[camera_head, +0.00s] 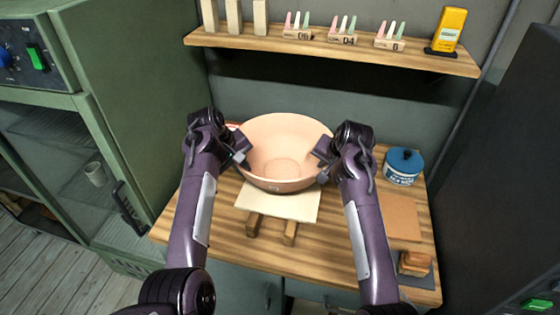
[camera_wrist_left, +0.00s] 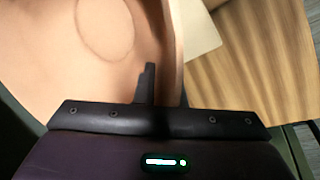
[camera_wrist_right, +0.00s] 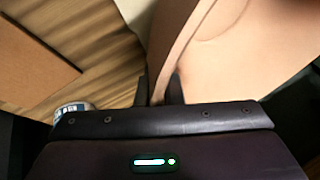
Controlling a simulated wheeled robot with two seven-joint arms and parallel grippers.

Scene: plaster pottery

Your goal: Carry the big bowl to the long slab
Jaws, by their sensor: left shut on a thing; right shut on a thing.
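The big bowl (camera_head: 284,150) is wide, pinkish-tan and upright, over the back of the wooden worktop (camera_head: 210,240). My left gripper (camera_head: 240,157) is shut on its left wall, and the wall shows between the fingers in the left wrist view (camera_wrist_left: 168,90). My right gripper (camera_head: 325,165) is shut on its right wall, seen also in the right wrist view (camera_wrist_right: 162,90). A pale slab (camera_head: 290,206) lies in front of and partly under the bowl, on two wooden blocks (camera_head: 254,224). I cannot tell whether the bowl touches it.
A blue jar (camera_head: 402,167), a tan board (camera_head: 400,216) and a sponge-like block (camera_head: 415,263) sit at the right of the worktop. A shelf (camera_head: 330,48) with small labelled blocks and a yellow device (camera_head: 449,28) hangs behind. A green cabinet (camera_head: 110,110) stands left.

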